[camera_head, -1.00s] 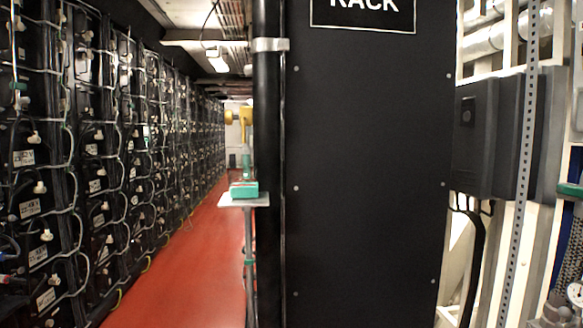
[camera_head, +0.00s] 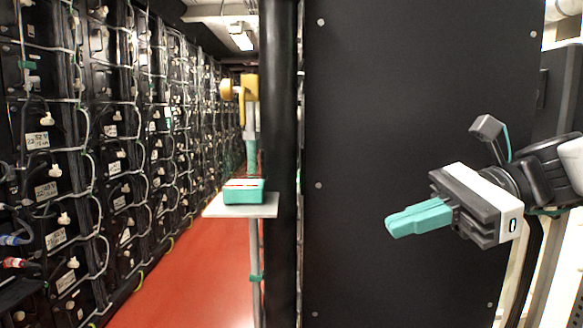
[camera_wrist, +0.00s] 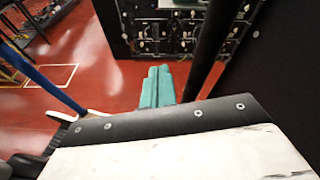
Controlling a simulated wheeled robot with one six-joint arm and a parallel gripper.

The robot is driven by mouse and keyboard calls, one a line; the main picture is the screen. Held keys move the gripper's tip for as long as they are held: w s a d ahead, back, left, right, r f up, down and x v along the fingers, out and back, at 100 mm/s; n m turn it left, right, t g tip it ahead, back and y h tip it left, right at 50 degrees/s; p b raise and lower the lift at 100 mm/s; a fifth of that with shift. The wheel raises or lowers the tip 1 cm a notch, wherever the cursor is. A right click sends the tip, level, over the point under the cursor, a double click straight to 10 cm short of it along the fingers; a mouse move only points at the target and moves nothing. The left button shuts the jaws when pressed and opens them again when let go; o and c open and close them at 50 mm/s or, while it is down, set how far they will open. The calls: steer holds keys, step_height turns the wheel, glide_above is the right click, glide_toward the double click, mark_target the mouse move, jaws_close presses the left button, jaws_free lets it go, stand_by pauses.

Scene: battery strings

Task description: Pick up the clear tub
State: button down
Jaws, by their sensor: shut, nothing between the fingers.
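I cannot make out a clear tub in either view. My gripper (camera_head: 393,226) is at the right in the head view, in front of the black panel. Its teal fingers are together and empty, pointing left. In the wrist view the closed fingers (camera_wrist: 157,84) show at the middle, above the red floor. A teal box (camera_head: 244,192) with a dark slot on top sits on a small grey stand plate (camera_head: 214,207), well left of my gripper. Whether anything is behind the box is hidden.
A dark vertical pole (camera_head: 283,150) stands between the stand and the black rack panel (camera_head: 370,100). A yellow-headed device (camera_head: 250,88) stands beyond the box. Battery racks (camera_head: 105,140) line the left. The red floor (camera_head: 185,285) is clear between.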

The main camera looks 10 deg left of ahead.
steer(key=w+a+r+m+y, duration=0.2)
steer(key=w+r+y, duration=0.1)
steer(key=w+r, duration=0.15)
glide_toward(266, 168)
steer(key=shift+m+g+y, duration=0.3)
steer(key=x, duration=0.6)
steer(key=shift+a+f, duration=0.25)
steer(key=shift+a, duration=0.1)
